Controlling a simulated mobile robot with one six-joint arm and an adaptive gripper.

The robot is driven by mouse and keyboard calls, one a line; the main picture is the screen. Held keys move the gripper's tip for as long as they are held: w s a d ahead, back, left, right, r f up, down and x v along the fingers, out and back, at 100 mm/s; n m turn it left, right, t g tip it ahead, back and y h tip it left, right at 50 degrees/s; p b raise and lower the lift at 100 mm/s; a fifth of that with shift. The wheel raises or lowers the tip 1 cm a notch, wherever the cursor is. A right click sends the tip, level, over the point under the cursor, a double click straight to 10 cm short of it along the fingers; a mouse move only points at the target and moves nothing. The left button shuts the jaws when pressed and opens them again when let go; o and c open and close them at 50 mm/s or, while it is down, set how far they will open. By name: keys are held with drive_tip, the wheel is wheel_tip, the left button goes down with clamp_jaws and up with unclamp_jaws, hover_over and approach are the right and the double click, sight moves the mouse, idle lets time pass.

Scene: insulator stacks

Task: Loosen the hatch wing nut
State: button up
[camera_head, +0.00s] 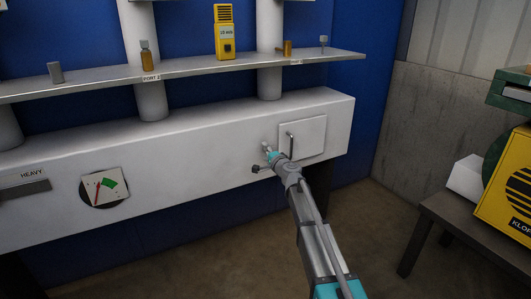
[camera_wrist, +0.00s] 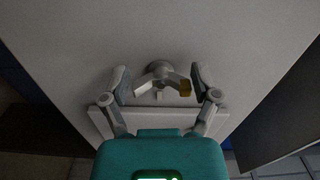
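The wing nut (camera_wrist: 159,70) is a grey round boss with two spread wings on a pale wall in the wrist view. One wing ends in a yellowish tip. My gripper (camera_wrist: 161,84) is open, with one finger on each side of the wings. Gaps show between the fingers and the nut, so I see no contact. The hatch (camera_head: 308,134) is a pale square panel with a dark handle (camera_head: 290,144) on the front of the long white cabinet. My gripper is at the hatch's left edge in the head view and hides the nut there.
The long white cabinet (camera_head: 190,150) has a round dial (camera_head: 104,187) and a HEAVY label at left. A shelf (camera_head: 200,68) above carries a yellow meter (camera_head: 224,32) and small items. A dark table (camera_head: 455,215) with a yellow machine stands at right. Floor between is clear.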

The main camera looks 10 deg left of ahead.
drive_tip(key=shift+o, duration=0.8)
drive_tip(key=shift+w+d, duration=0.1)
drive_tip(key=shift+d, duration=0.1)
drive_tip(key=v, duration=1.2)
